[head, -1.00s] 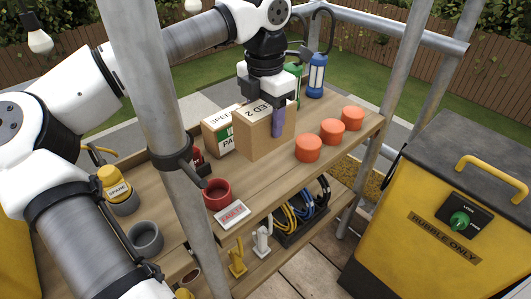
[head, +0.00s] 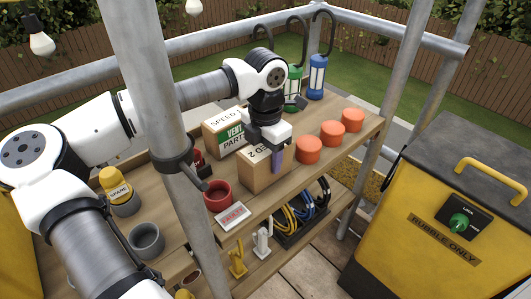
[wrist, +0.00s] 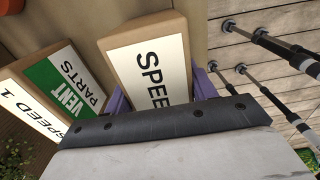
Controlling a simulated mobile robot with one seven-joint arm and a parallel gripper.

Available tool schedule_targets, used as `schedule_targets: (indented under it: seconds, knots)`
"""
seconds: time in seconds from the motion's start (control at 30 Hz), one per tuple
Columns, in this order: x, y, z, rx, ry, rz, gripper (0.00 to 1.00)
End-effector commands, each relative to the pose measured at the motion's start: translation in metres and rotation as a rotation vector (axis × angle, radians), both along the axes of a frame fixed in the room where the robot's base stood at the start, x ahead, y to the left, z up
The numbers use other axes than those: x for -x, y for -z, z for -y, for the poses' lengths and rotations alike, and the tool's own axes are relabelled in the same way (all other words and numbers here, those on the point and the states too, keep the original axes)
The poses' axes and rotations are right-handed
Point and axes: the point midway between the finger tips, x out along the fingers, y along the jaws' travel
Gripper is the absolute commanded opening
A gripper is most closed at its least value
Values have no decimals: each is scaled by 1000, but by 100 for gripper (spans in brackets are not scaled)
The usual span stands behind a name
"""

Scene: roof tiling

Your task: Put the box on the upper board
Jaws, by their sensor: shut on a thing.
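A brown cardboard box with a white label reading "ED 2" (head: 257,177) is near the front edge of the upper board (head: 335,155). My gripper (head: 268,160) is shut on this box from above, with one purple finger showing on its right side. In the wrist view the box (wrist: 152,62) lies between the two purple fingers, its label partly hidden by my gripper. I cannot tell whether its underside touches the board.
Several orange round pieces (head: 309,150) stand to the right on the board. A red cup (head: 217,195) and a red-lettered sign (head: 232,215) are at the left. A lower shelf holds a crate of cables (head: 300,225). A metal pole (head: 150,80) stands in front.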

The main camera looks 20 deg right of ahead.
Motion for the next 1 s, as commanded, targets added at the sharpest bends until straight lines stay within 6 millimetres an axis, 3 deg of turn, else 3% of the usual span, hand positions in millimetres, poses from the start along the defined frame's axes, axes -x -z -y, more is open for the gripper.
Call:
schedule_targets:
  seconds: [0.13, 0.17, 0.3, 0.73, 1.0]
  knots:
    - [0, 3, 0, 1, 0, 1, 12]
    - [0, 4, 0, 0, 0, 0, 58]
    - [0, 3, 0, 0, 0, 0, 76]
    - [-1, -5, 0, 0, 0, 1, 78]
    - [-1, -60, 0, 0, -1, 4, 78]
